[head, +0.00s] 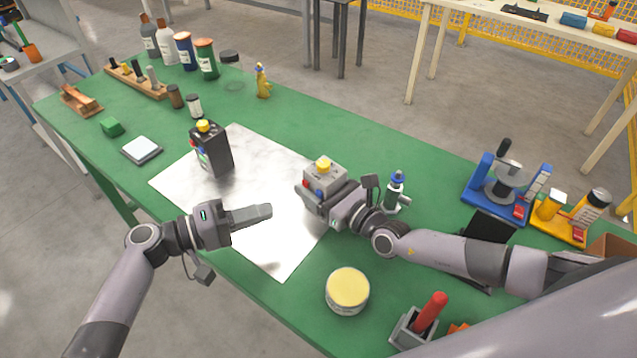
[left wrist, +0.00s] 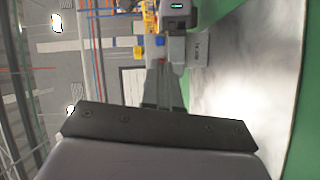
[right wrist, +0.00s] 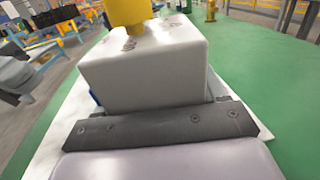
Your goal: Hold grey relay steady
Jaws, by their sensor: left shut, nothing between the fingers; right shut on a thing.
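The grey relay (head: 325,172) is a light grey box with a yellow knob on top and red and blue parts on its side. My right gripper (head: 322,192) is shut on it, at the right edge of the shiny metal sheet (head: 255,225). The relay fills the middle of the right wrist view (right wrist: 150,65), upright between the fingers. I cannot tell whether it touches the sheet. My left gripper (head: 264,212) is shut and empty above the sheet, left of and apart from the relay. Its closed fingers (left wrist: 165,80) show in the left wrist view.
A black relay (head: 213,152) with a yellow knob stands on the sheet's far left part. A yellow-lidded tub (head: 347,290), a small white bottle with a blue cap (head: 396,190) and a blue spool stand (head: 507,190) are on the green table (head: 330,130). Several bottles stand at the back left.

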